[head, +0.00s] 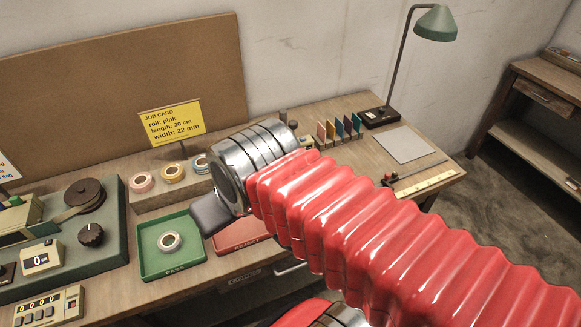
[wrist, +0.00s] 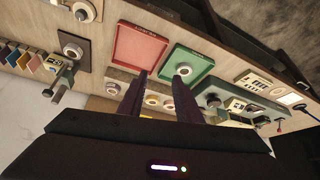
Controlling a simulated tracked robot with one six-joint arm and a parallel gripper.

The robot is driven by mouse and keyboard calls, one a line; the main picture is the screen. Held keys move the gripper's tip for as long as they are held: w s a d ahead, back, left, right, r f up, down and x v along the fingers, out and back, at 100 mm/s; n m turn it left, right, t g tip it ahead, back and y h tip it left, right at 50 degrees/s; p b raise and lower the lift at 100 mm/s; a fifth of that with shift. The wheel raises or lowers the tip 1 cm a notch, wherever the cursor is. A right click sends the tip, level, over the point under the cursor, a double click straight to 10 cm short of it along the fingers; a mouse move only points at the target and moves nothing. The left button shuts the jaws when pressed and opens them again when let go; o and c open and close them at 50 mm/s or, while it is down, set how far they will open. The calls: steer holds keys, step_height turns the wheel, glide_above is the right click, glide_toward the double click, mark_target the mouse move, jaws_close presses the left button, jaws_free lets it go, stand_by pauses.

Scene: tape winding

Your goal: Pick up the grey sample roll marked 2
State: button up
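A pale grey-white roll (head: 171,242) lies flat in the green PASS tray (head: 144,264). The same roll (wrist: 183,69) shows in the green tray in the wrist view. I cannot read a number on it, so I cannot tell whether it is the one marked 2. In the wrist view, another pale roll-like ring (wrist: 72,48) lies on a dark square at the left, its mark also unreadable. My gripper (wrist: 157,77) is open and empty, its two dark fingers apart above the bench near the trays. In the head view my arm hides most of it.
The red REJECT tray (wrist: 138,49) is beside the green one. The winding machine (head: 112,225) is at the left. A lamp (head: 436,22) rises at the back right.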

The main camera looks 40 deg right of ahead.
steer(key=shift+o, duration=0.5)
